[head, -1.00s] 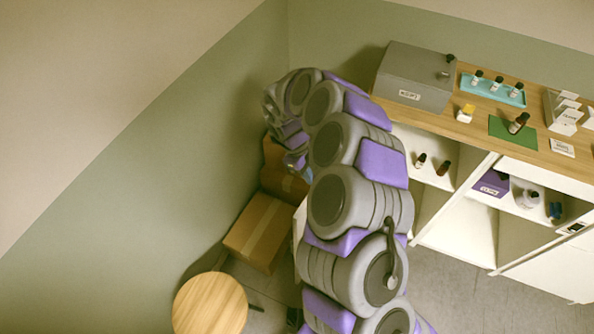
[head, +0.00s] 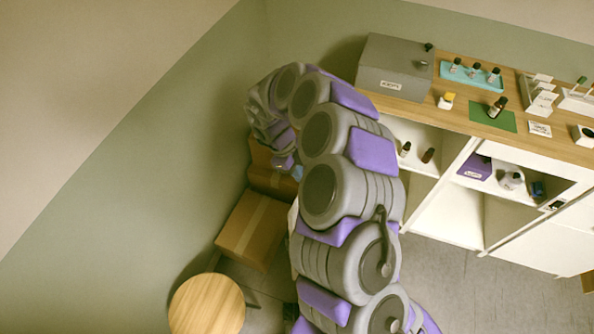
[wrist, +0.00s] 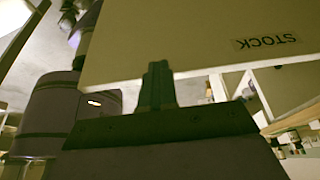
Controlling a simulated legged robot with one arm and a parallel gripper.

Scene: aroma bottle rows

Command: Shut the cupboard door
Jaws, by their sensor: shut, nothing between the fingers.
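A pale flat panel with a STOCK label, which looks like the cupboard door (wrist: 205,40), fills the upper right of the wrist view; the label reads upside down. My gripper (wrist: 157,72) is shut and empty, its fingertips overlapping the panel's lower edge in the picture. I cannot tell whether they touch it. In the head view a thin white edge (head: 293,214), perhaps this door, shows beside my arm and is mostly hidden by it. The white cupboard (head: 450,215) under the wooden top has open compartments to the right of my arm. My fingertips are not clear in the head view.
Cardboard boxes (head: 252,230) stand along the green wall left of my arm, with a round wooden stool (head: 207,304) in front. A grey box (head: 395,67), a teal tray (head: 471,76) and small bottles stand on the cupboard top.

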